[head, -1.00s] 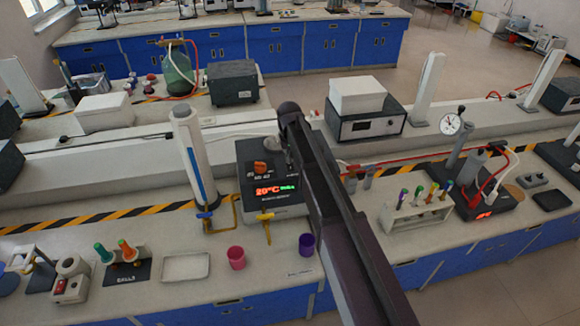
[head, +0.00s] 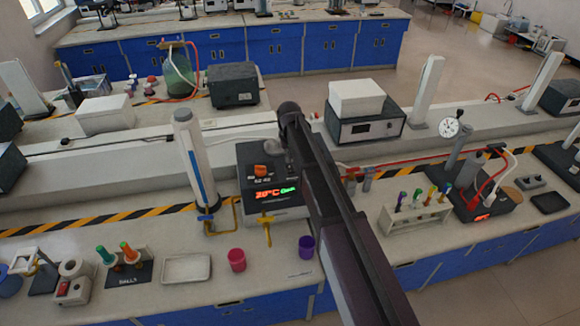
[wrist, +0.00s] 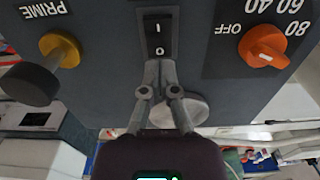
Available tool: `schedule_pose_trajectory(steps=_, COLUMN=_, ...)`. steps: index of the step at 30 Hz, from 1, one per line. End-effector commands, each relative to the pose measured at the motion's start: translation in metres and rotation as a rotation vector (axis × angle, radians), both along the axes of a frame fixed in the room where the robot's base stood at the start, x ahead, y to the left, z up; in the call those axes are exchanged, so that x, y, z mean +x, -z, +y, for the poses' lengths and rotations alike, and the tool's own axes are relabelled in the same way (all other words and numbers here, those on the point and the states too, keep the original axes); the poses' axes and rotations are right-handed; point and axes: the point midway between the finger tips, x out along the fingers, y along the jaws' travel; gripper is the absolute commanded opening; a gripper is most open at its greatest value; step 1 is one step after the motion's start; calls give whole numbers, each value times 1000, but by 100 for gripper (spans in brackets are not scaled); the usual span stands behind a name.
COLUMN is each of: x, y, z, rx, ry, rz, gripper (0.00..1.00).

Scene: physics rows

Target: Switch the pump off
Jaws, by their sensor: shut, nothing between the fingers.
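The pump is a dark box (head: 248,208) on the bench in the head view, with an orange knob and a lit red and green display (head: 274,192). My arm hides its right side there. In the wrist view its panel (wrist: 205,90) shows a black rocker switch (wrist: 160,32) marked I and O. The O is on the side nearer my fingers. My gripper (wrist: 160,66) is shut and empty, fingertips at or just short of the switch's O end; I cannot tell whether they touch. Which way the rocker is tipped is unclear.
In the wrist view an orange knob (wrist: 263,46) marked OFF sits right of the switch and a yellow-and-black PRIME knob (wrist: 52,66) left. A pink cup (head: 237,260), a purple cup (head: 306,247) and a white column (head: 194,160) stand near the box.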

Motion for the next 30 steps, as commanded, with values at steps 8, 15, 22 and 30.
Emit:
schedule_pose_trajectory(steps=8, x=0, y=-16, z=0, rx=0, ry=0, rz=0, gripper=0)
schedule_pose_trajectory(steps=15, x=0, y=-28, z=0, rx=0, ry=0, rz=0, gripper=0)
schedule_pose_trajectory(steps=22, x=0, y=-40, z=0, rx=0, ry=0, rz=0, gripper=0)
schedule_pose_trajectory(steps=30, x=0, y=-50, z=0, rx=0, ry=0, rz=0, gripper=0)
